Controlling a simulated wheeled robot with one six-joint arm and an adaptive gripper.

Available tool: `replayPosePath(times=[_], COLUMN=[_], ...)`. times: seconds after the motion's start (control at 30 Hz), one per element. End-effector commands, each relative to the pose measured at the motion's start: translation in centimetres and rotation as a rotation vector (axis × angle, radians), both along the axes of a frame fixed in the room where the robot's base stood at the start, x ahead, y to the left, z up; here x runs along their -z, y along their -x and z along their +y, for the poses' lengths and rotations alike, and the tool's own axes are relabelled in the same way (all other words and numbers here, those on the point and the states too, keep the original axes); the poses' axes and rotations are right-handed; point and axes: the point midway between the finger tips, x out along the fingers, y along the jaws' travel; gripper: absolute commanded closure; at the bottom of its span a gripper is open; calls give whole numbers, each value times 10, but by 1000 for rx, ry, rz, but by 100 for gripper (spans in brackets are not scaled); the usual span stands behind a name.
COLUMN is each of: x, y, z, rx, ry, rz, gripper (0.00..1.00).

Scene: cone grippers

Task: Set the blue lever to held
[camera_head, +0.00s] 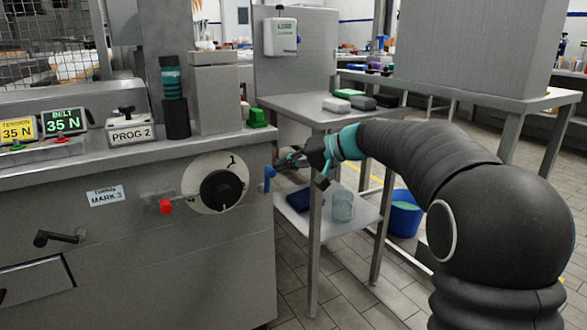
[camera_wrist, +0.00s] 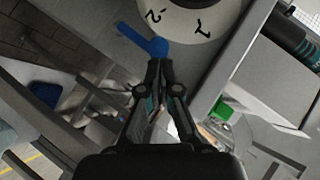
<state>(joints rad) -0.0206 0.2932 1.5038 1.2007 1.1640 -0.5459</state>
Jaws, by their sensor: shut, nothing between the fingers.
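The blue lever (camera_head: 268,178) sits on the right end of the machine's front, beside the round dial (camera_head: 221,190). In the wrist view the blue lever (camera_wrist: 143,39) shows as a slanted bar with a rounded end near the pale dial plate (camera_wrist: 190,18), which bears the marks 1 and 2. My gripper (camera_head: 284,160) is just right of the lever, its fingers shut and empty. In the wrist view the fingertips of my gripper (camera_wrist: 160,63) lie just below the lever's rounded end. I cannot tell whether they touch it. No held label is readable.
A red knob (camera_head: 166,206) stands left of the dial. A black handle (camera_head: 58,237) is lower left. A grey side table (camera_head: 300,103) with a lower shelf stands behind my gripper. A blue bucket (camera_head: 404,217) is on the floor.

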Motion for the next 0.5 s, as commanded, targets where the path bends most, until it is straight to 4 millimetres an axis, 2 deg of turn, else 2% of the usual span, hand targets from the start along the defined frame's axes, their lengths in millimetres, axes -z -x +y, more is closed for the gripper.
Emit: replayPosePath(times=[0.17, 0.5], x=[1, -12], y=[-2, -2], z=[-7, -7], rx=[10, 10], ry=[-1, -2], rz=[3, 4], gripper=[100, 100])
